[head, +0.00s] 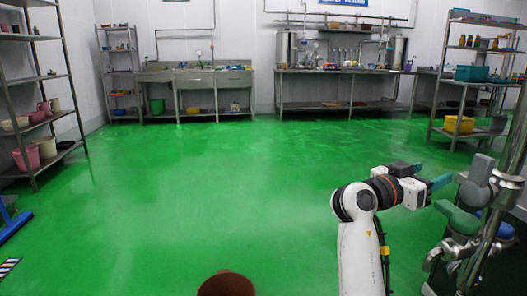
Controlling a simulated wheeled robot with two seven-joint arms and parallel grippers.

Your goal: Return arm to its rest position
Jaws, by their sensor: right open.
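My right arm rises from the bottom right of the head view, with its white forearm upright and its wrist bent to the right. My right gripper (431,176) is open, with teal fingers pointing right, and nothing shows between them. It is close to the metal pipe fitting with green and grey parts (462,218) at the right edge; I cannot tell whether they touch. My left gripper is not in view.
A brown round object (226,284) shows at the bottom edge. The green floor (200,190) is clear ahead. A shelf (40,122) stands at left, a shelf with a yellow bin (459,124) at right. Steel counters (200,78) line the back wall.

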